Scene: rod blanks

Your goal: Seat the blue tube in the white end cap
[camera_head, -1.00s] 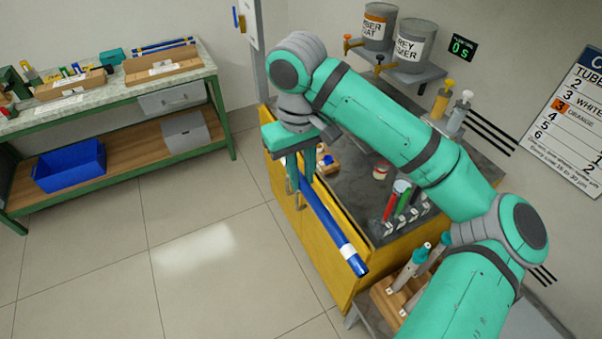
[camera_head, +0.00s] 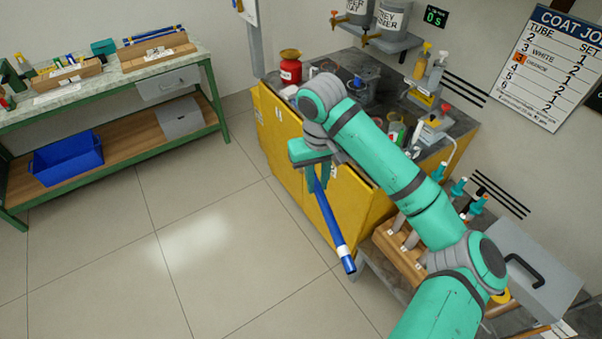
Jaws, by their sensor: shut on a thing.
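My gripper (camera_head: 317,178) is shut on the blue tube (camera_head: 331,222), near the tube's upper end. The tube hangs slanted, its lower end down and to the right, in front of the yellow cabinet and above the floor. It has a white band (camera_head: 343,251) near its lower end. My gripper hides the tube's upper end. I cannot make out a white end cap for certain in this view.
The yellow cabinet (camera_head: 285,150) has a dark top bearing a red can (camera_head: 290,68) and bottles. A wooden block with teal-topped tools (camera_head: 400,258) stands at its right. A green bench (camera_head: 110,85) with a blue bin (camera_head: 67,160) is at left. The floor between is clear.

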